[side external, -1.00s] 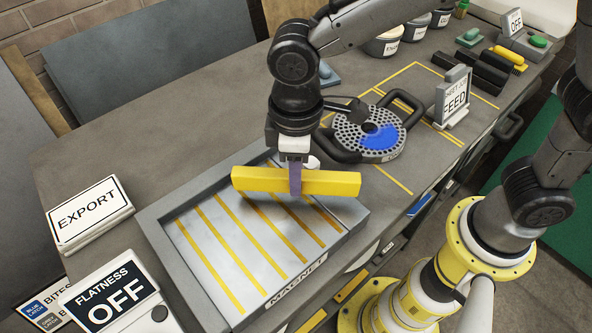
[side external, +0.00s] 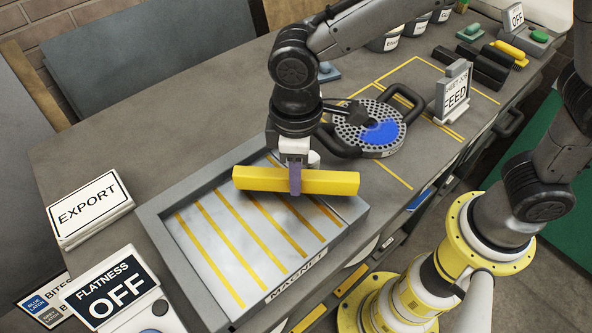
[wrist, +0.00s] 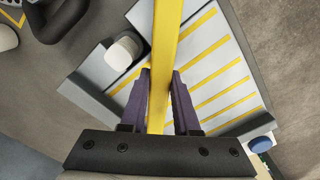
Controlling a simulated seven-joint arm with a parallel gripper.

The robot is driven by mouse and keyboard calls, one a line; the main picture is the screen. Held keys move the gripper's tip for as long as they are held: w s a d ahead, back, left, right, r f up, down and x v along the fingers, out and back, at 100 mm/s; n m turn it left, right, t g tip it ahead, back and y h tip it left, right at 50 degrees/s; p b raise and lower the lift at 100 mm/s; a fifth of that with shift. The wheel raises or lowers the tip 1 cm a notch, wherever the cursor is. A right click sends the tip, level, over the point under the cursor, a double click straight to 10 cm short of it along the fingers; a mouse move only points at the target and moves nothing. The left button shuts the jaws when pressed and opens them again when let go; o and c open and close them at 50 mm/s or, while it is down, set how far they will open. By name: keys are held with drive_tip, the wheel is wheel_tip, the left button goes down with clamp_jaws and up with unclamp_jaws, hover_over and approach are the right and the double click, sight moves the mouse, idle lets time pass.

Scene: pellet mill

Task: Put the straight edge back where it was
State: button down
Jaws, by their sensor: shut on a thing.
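The straight edge is a long yellow bar (side external: 330,182). My gripper (side external: 295,180) is shut on it near its middle, with a purple finger showing on its near face in the side view. The bar is over the upper part of a grey tray (side external: 165,240) with yellow stripes, labelled MAGNET. I cannot tell whether the bar touches the tray. In the wrist view the bar (wrist: 166,45) runs lengthwise between two purple fingers (wrist: 158,98), and the striped tray (wrist: 215,65) lies beneath it.
A round perforated die with a blue patch (side external: 380,132) and black handles lies behind the tray. A FEED sign (side external: 455,95) stands right of it. An EXPORT block (side external: 88,207) and a FLATNESS OFF sign (side external: 110,290) are at left. The bench left of the tray's far corner is clear.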

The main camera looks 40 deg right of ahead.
drive_tip(key=shift+f, duration=0.1)
drive_tip(key=shift+f, duration=0.5)
drive_tip(key=shift+f, duration=0.15)
idle(0.3)
drive_tip(key=c, duration=0.6)
unclamp_jaws()
drive_tip(key=shift+o, duration=0.4)
drive_tip(key=o, duration=0.5)
